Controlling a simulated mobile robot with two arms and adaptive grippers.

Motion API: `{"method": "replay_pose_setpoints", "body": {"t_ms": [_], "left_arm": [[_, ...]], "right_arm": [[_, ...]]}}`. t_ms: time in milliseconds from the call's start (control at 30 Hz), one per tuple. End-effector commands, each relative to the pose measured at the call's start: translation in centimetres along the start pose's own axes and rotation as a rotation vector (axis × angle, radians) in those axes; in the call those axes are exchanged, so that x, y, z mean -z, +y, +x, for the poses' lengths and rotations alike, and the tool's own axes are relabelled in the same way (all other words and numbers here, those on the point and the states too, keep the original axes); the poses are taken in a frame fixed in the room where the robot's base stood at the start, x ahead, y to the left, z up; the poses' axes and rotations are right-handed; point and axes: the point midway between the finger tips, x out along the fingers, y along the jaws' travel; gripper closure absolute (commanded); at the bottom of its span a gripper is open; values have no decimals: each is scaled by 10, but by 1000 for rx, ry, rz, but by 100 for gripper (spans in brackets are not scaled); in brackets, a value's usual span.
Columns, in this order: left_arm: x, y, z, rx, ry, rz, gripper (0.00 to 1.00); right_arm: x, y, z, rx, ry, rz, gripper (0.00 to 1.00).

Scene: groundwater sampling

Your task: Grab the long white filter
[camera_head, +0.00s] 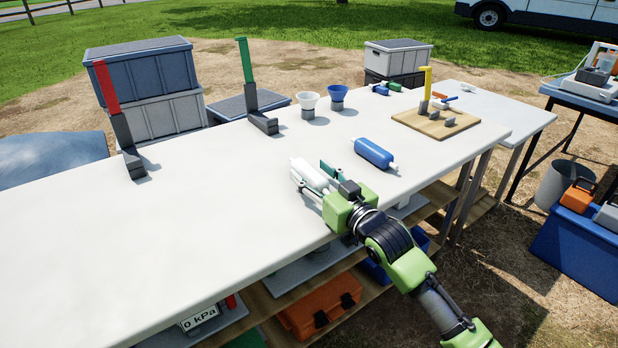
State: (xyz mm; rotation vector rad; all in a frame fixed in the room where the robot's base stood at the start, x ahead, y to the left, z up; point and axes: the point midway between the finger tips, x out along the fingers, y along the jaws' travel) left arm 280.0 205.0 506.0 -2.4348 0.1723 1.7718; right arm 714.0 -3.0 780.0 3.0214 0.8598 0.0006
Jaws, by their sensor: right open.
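The long white filter (305,172) lies on the white table near its front edge, right of the middle. My right gripper (314,178) is green, comes in from the lower right and is open. My left gripper is not in view.
A red-topped stand (107,88) and a green-topped stand (247,62) rise from the table (215,195). White (308,101) and blue (338,94) funnels stand further back. A wooden board (412,123) with a yellow-topped post is at right. The table's left part is clear.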

Motion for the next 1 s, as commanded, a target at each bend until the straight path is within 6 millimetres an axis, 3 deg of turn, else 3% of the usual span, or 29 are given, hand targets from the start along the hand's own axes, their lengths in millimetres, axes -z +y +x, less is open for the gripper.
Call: {"method": "replay_pose_setpoints", "body": {"t_ms": [67,100,233,267,733,900,1000], "left_arm": [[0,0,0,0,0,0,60],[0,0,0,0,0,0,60],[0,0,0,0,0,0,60],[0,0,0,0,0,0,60],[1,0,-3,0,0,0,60],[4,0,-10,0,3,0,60],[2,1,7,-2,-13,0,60]], "right_arm": [[0,0,0,0,0,0,51],[0,0,0,0,0,0,57],[0,0,0,0,0,0,90],[0,0,0,0,0,0,95],[7,0,-6,0,1,0,95],[20,0,-21,1,1,0,95],[29,0,-36,1,2,0,95]]}}
